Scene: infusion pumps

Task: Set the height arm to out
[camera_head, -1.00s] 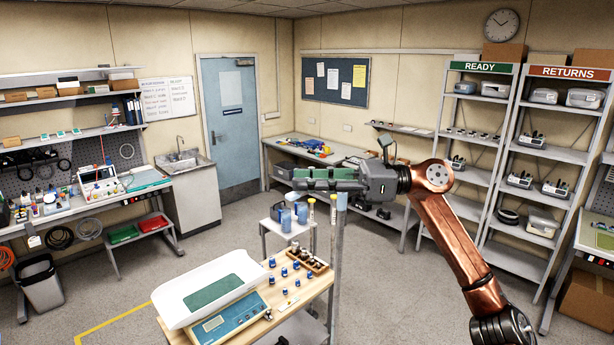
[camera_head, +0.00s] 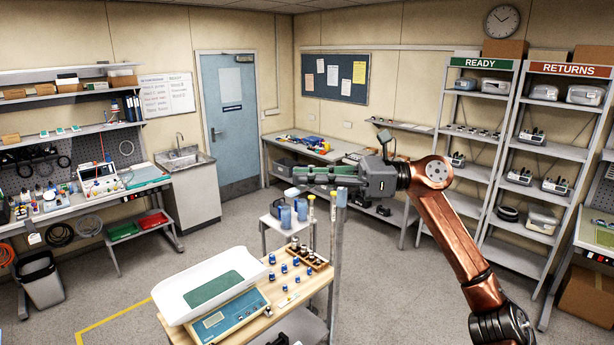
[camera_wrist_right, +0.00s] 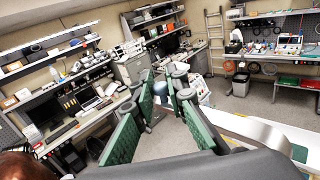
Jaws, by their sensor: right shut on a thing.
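A slim grey post (camera_head: 334,250) with a pale blue upper end stands at the right side of the scale cart. My right gripper (camera_head: 312,175) reaches in from the right just above the top of this post, with its fingers pointing left. The gripper is shut on a small blue-grey piece, which I take to be the height arm (camera_wrist_right: 160,89), seen between the fingertips in the wrist view. Most of it is hidden by the fingers, so its position cannot be read. The white-tray scale (camera_head: 225,315) sits on the cart's wooden top. My left gripper is out of view.
Several small blue-capped bottles (camera_head: 284,268) and a wooden rack (camera_head: 316,258) stand on the cart. Behind is a smaller stand with blue jugs (camera_head: 286,217). The READY shelf (camera_head: 470,185) is at the right. Open floor lies left of the cart.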

